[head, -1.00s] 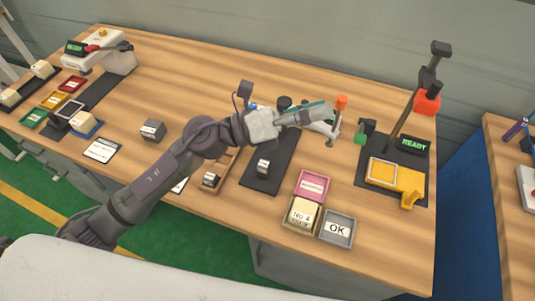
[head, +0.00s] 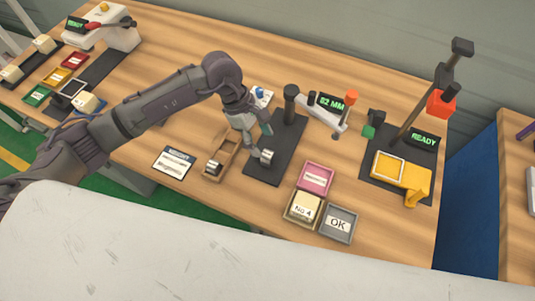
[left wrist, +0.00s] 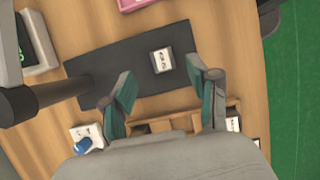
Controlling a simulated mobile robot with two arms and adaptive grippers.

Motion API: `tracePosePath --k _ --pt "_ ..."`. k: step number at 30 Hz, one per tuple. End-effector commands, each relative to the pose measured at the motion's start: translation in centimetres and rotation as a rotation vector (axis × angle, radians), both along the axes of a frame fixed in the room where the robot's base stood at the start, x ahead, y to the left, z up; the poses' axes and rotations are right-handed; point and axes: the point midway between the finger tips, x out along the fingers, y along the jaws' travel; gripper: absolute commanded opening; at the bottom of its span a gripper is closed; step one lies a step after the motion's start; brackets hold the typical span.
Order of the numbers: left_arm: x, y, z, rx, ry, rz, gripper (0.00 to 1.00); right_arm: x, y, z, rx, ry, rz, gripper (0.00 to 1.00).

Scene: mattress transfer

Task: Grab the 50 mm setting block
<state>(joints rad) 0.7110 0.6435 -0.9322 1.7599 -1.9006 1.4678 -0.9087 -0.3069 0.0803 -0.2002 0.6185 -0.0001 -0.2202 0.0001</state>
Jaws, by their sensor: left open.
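A small metal block (head: 267,156) with a white label stands on the black base plate (head: 262,171). It also shows in the left wrist view (left wrist: 163,60), ahead of and between my fingers; I cannot read its label. A similar labelled block (head: 213,167) sits in the wooden rack (head: 226,147), and it appears in the left wrist view (left wrist: 233,124) too. My left gripper (head: 258,134) is open and empty, pointing down just above the block on the plate. My right gripper is not in view.
A dark post (head: 290,103) rises from the plate's far end beside an "82 MM" display (head: 331,103). Pink (head: 316,178), "No 4" (head: 303,209) and "OK" (head: 338,224) trays stand at front right. A card (head: 173,163) lies left of the rack.

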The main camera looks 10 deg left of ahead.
Motion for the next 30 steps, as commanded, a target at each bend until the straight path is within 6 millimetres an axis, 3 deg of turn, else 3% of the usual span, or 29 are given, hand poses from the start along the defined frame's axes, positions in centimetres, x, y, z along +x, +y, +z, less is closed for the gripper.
tracePosePath --k 8,12,16,25,30 --pt "-0.4 -0.8 -1.9 0.0 0.003 0.0 0.6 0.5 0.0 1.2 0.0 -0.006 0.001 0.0" --pt "-0.8 -1.4 -3.9 -0.002 0.006 0.0 0.6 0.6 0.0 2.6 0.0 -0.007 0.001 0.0" --pt "-0.8 -1.9 -5.6 -0.003 0.002 0.001 0.6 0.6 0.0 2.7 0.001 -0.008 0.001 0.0" --pt "-0.8 -2.0 -6.2 -0.001 -0.001 -0.001 0.6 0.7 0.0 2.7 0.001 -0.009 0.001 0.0" --pt "-0.8 -2.0 -6.1 -0.001 -0.001 -0.001 0.32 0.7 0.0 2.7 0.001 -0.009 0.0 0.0"
